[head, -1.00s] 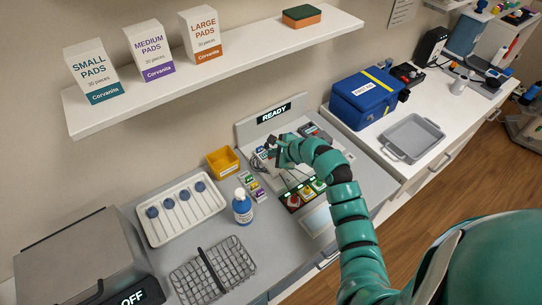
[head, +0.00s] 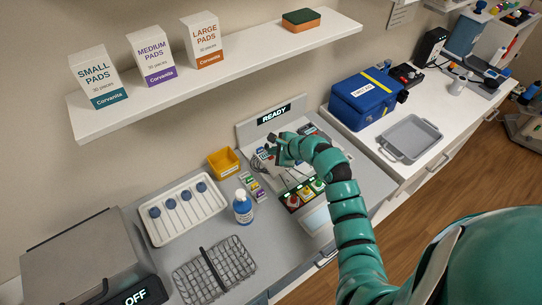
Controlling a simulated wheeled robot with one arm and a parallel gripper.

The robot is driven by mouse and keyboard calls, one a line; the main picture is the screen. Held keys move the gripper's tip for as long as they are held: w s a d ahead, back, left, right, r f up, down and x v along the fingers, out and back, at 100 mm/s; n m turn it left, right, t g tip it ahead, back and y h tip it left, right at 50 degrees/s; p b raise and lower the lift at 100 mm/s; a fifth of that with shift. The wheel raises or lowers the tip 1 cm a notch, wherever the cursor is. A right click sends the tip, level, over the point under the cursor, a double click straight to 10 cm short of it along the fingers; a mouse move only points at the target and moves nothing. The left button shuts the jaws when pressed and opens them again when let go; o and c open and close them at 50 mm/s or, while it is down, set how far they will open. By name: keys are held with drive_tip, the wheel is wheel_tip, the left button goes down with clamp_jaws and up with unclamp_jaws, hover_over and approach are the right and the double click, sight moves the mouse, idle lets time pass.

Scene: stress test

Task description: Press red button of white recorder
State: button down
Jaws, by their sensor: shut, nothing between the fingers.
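My gripper (head: 273,141) is shut and reaches over the workstation in front of the READY display (head: 273,115). A small whitish device (head: 262,154) lies just below and left of it. This may be the white recorder, but it is partly hidden and too small to be sure. I cannot make out its red button. I cannot tell whether my fingertips touch the device or are above it.
A panel with red and green buttons (head: 292,201) sits below my arm. A blue-labelled bottle (head: 242,208), a yellow bin (head: 223,162) and a wire basket (head: 214,270) stand to the left. A white shelf (head: 225,75) overhangs the wall side.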

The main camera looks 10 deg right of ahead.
sight(274, 159)
wheel_tip(274, 159, up, 5)
drive_tip(key=p, duration=0.4)
drive_tip(key=shift+p, duration=0.4)
idle(0.6)
